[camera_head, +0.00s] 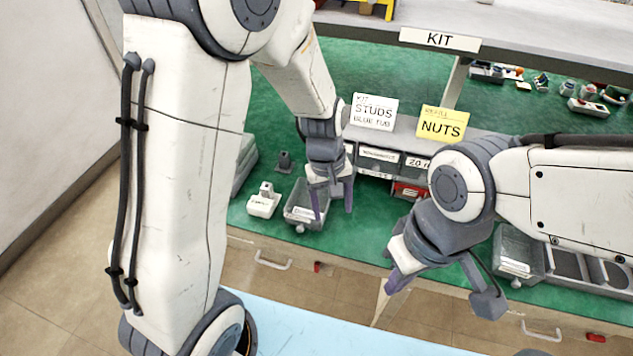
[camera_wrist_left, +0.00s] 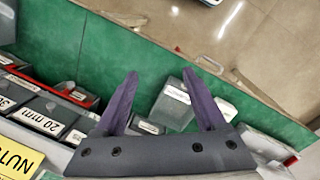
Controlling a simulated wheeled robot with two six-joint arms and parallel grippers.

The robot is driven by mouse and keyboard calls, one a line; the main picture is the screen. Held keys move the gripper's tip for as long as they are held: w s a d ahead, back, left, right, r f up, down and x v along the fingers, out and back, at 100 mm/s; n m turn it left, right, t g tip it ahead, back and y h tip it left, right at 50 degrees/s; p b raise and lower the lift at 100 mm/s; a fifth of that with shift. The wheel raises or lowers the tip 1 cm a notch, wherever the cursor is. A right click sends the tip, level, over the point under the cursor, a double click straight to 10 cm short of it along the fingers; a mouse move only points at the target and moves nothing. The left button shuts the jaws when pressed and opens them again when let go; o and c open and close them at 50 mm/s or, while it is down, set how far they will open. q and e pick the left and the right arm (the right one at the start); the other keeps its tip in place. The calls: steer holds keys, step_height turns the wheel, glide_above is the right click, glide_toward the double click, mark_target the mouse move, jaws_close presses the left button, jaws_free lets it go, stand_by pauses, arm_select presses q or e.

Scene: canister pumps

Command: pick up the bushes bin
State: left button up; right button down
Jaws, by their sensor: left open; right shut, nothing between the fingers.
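A small grey open bin (camera_head: 297,213) with a white label stands on the green mat, just left of my left gripper in the head view. Its label is too small to read, so I cannot tell for sure that it is the bushes bin. My left gripper (camera_head: 334,208) is open and points down at the bin's right side. In the left wrist view, a grey labelled bin (camera_wrist_left: 172,105) shows between and behind the open fingers (camera_wrist_left: 161,75), close to the right finger. My right gripper (camera_head: 393,285) is shut and empty over the bench's front edge.
A rack of labelled bins (camera_head: 378,158) stands behind, under STUDS (camera_head: 374,112) and NUTS (camera_head: 441,123) cards. A white scale-like block (camera_head: 263,204) sits left of the bin. Grey bins (camera_head: 517,250) stand at right. The green mat (camera_head: 350,238) is clear in front.

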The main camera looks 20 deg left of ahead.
arm_select(q)
steer(key=w+a+f+n+p, duration=0.2)
steer(key=w+a+f+n, duration=0.1)
steer(key=a+f+n, duration=0.15)
steer(key=w+a+f+n+p, duration=0.2)
steer(key=w+a+f+n, duration=0.15)
steer(key=a, duration=0.25)
steer(key=n, duration=0.1)
glide_above(296, 223)
steer(key=f, duration=0.5)
steer(key=shift+s+p, duration=0.3)
steer(key=shift+s+d+f+p, duration=0.15)
steer(key=shift+f+p, duration=0.1)
steer(key=shift+f, duration=1.25)
steer(key=shift+s+d+f+p, duration=0.1)
steer(key=shift+f+p, duration=0.15)
steer(key=shift+f, duration=1.2)
jaws_close()
arm_select(e)
step_height(296, 223, up, 7)
